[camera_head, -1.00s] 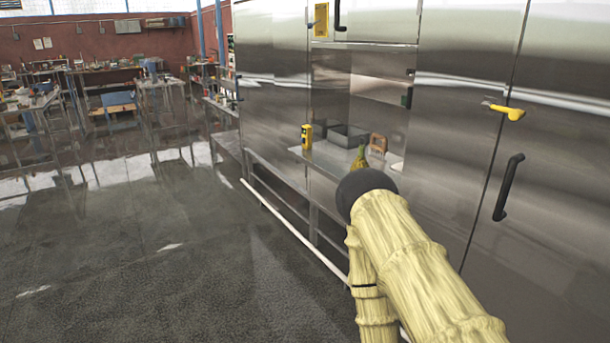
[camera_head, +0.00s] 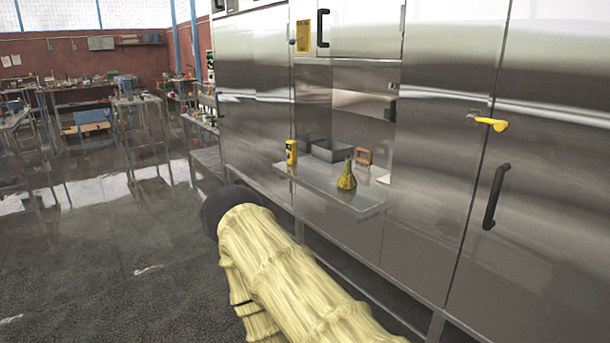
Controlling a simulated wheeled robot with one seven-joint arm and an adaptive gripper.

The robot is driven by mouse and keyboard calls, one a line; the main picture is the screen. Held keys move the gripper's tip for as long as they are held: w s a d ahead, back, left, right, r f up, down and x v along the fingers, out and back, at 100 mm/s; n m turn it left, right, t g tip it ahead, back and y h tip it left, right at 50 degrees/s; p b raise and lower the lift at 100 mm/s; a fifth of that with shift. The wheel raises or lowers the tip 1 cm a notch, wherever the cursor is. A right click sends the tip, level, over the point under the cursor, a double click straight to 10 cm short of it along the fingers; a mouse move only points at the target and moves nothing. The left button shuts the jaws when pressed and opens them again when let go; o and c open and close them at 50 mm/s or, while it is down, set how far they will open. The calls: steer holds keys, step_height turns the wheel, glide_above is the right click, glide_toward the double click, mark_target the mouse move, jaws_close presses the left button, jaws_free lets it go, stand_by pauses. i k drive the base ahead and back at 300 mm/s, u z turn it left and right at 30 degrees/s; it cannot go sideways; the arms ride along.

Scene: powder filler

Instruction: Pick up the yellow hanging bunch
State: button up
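A yellow bunch (camera_head: 347,177) with a narrow greenish top stands upright near the front edge of the metal shelf (camera_head: 340,194). It is small in the head view and unobstructed. My arm, with a pale bamboo-like surface and a dark rounded end, crosses the lower middle of the view. It is to the left of and below the bunch, nearer the camera and apart from it in the picture. No gripper fingers show.
A yellow device (camera_head: 291,152), a grey tray (camera_head: 331,149) and a brown wooden-looking item (camera_head: 363,156) share the shelf. Steel cabinet doors with a black handle (camera_head: 496,196) and a yellow handle (camera_head: 490,123) stand to the right. Open floor (camera_head: 90,260) lies left.

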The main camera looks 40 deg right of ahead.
mark_target(347, 182)
steer(key=u, duration=0.15)
steer(key=i, duration=1.6)
steer(key=z, duration=0.7)
steer(key=i, duration=0.95)
steer(key=z, duration=0.95)
